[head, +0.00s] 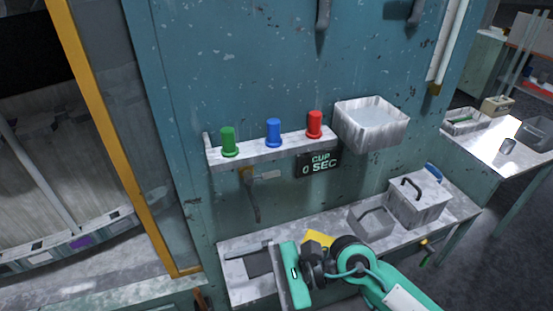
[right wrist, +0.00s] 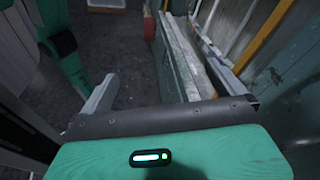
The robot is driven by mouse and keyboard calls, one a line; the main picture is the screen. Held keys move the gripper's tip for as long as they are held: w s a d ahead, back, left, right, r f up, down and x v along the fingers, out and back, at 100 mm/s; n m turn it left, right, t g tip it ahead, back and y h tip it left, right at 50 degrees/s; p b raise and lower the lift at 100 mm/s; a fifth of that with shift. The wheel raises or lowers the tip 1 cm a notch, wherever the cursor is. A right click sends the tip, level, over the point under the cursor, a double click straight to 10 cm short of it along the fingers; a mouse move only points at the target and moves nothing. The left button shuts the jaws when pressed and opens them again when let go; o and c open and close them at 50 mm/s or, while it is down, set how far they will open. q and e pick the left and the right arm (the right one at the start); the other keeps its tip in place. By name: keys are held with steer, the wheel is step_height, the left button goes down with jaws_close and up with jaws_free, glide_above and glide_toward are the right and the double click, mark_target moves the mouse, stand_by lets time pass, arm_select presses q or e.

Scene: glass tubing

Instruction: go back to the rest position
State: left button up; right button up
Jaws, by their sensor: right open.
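My right gripper (head: 280,272) is in the lower middle of the head view, its teal arm coming in from the bottom right. It is in front of the lower bench (head: 240,293). In the right wrist view the gripper (right wrist: 162,88) has its two grey fingers spread apart, with nothing seen between them. My left gripper is not in the head view.
A wall shelf (head: 252,157) bears a green cup (head: 229,142), a blue cup (head: 274,132) and a red cup (head: 314,124), beside a basin (head: 371,122). A sign (head: 319,163) reads "CUP 0 SEC". A lidded box (head: 417,203) stands on the lower bench.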

step_height(320, 180, up, 7)
steer(key=w+m+t+y, duration=0.2)
steer(key=m+t+y, duration=0.1)
steer(key=m+y, duration=0.25)
steer(key=w+d+r+m+t+h, duration=0.2)
steer(key=w+d+m+t, duration=0.25)
steer(key=m+t, duration=0.55)
steer(key=w+d+r+m+t+h, duration=0.25)
steer(key=d+m+t, duration=0.45)
steer(key=m, duration=0.6)
steer(key=w+d+f+m+h, duration=0.3)
steer(key=d+f+m+h, duration=1.15)
steer(key=m, duration=0.65)
steer(key=s+d+f+m+g+h, duration=0.2)
steer(key=s+f+m+g, duration=0.7)
steer(key=s+f+g, duration=0.75)
steer(key=s+f+t, duration=0.1)
steer(key=s+f, duration=0.1)
steer(key=f, duration=1.5)
steer(key=s+f+t, duration=0.1)
steer(key=s+f, duration=0.1)
steer(key=f, duration=1.4)
steer(key=s+d+f+g, duration=0.1)
steer(key=s+f, duration=0.8)
steer(key=s+d+f, duration=0.2)
steer(key=s+f, duration=0.8)
steer(key=shift+d+n+g, duration=0.3)
steer(key=shift+n+g, duration=0.05)
steer(key=shift+n, duration=0.1)
